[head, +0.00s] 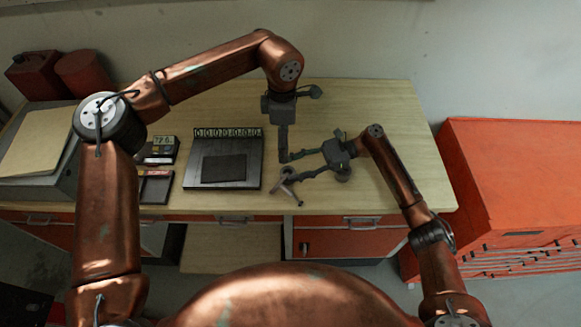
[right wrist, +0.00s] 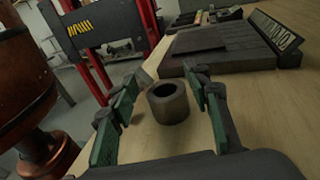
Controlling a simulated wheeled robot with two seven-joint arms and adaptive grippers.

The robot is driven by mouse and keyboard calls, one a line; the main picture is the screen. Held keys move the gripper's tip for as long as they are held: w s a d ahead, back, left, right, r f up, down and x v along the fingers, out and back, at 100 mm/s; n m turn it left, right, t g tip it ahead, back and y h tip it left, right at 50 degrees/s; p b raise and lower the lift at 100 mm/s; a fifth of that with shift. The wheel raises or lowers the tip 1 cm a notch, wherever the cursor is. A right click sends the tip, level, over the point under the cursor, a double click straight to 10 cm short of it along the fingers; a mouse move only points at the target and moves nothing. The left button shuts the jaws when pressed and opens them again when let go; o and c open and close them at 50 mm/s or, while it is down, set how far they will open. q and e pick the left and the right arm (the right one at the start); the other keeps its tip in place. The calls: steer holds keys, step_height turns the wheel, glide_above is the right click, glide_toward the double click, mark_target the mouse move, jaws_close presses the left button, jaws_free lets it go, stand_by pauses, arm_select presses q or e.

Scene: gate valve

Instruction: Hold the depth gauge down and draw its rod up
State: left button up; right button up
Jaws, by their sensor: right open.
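My right gripper (head: 286,169) is open, low over the bench, with its fingers pointing left. In the right wrist view its green-lined fingers (right wrist: 168,112) stand apart on either side of a short grey cylinder with a dark hole in its top (right wrist: 168,104). They do not appear to grip it. A pale, slim, angled piece (head: 286,188) lies by the lower fingertip; I cannot tell for sure whether it is the depth gauge. No raised rod can be made out. My left gripper (head: 283,157) points straight down close to the right fingertips; its jaws are seen edge-on.
A dark plate with a row of numbers (head: 224,165) lies left of the grippers. Small dark boxes (head: 157,150) sit beyond it. The wooden bench top (head: 345,105) is clear behind the grippers. An orange cabinet (head: 510,180) stands at the right.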

steer(key=v, duration=0.8)
steer(key=shift+f, duration=0.1)
